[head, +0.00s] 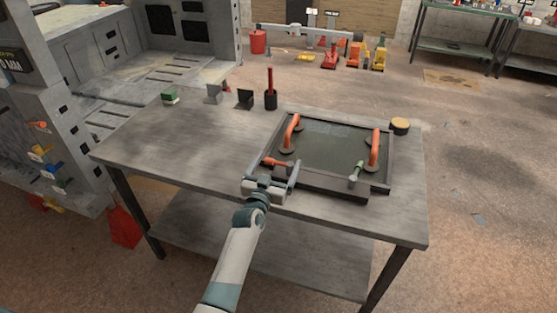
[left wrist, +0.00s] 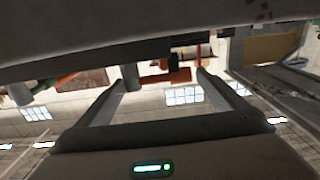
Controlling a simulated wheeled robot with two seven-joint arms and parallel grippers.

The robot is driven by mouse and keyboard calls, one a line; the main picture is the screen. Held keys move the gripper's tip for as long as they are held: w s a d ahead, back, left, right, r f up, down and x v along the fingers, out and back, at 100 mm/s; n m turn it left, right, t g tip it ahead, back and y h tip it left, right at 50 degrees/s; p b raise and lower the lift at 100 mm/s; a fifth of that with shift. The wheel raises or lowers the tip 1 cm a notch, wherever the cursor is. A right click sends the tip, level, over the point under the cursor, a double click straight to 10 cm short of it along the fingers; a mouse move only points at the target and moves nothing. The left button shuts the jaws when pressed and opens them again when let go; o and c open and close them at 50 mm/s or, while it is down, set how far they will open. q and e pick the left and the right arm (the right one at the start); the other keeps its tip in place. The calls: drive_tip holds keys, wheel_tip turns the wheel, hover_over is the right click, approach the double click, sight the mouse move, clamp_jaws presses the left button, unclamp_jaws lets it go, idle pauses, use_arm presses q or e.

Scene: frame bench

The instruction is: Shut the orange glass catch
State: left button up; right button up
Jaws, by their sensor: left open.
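The orange catch (head: 275,162) is at the near left edge of a dark frame (head: 388,165) lying on the bench; its lever points left. The frame holds a dark glass pane (head: 335,150). My left gripper (head: 272,174) is open just on the near side of the orange catch. In the left wrist view the catch (left wrist: 178,76) shows as a red-orange block between my open fingertips (left wrist: 165,80). I cannot tell whether the fingers touch it. A pale green catch (head: 356,173) stands at the near right edge of the frame. My right gripper is not in view.
Two orange handles, left (head: 291,132) and right (head: 375,150), rise from the pane. A round tan-topped thing (head: 400,125) stands beyond the frame's far right corner. A red-handled tool in a black holder (head: 270,98) stands at the back.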

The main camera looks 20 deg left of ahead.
use_arm(q)
drive_tip(key=shift+w, duration=0.55)
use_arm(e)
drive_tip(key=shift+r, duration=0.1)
use_arm(q)
drive_tip(key=shift+c, duration=0.2)
